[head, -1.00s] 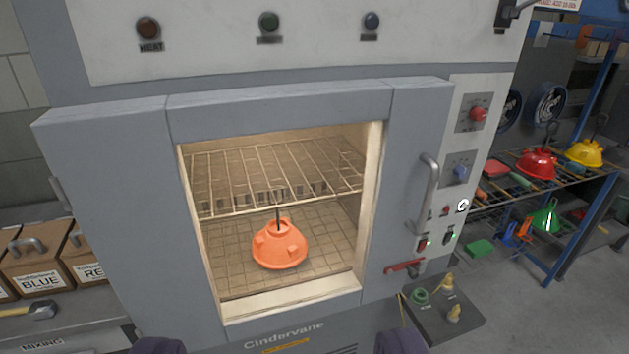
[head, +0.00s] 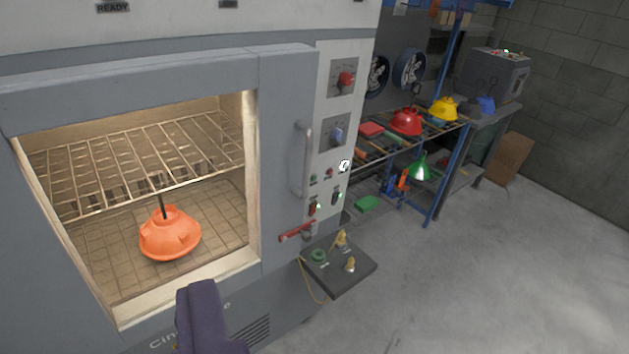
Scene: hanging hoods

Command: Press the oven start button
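The grey oven (head: 285,85) fills the left side, with its lit chamber visible. Its control panel (head: 322,110) is a light strip at the right, with a red knob above a blue knob. A small green button (head: 313,180) and a small red button (head: 328,172) sit below the knobs; their labels are too small to read. A dark purple part of my gripper (head: 203,305) shows at the bottom, in front of the oven's lower front, left of and below the buttons. It does not touch them. Whether its fingers are apart is unclear.
An orange hood (head: 170,236) is inside the oven below a wire rack. A vertical handle (head: 303,160) and red lever (head: 297,232) stand beside the panel. A dark shelf (head: 350,278) juts out below. A rack (head: 436,195) holds coloured hoods behind; floor at right is clear.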

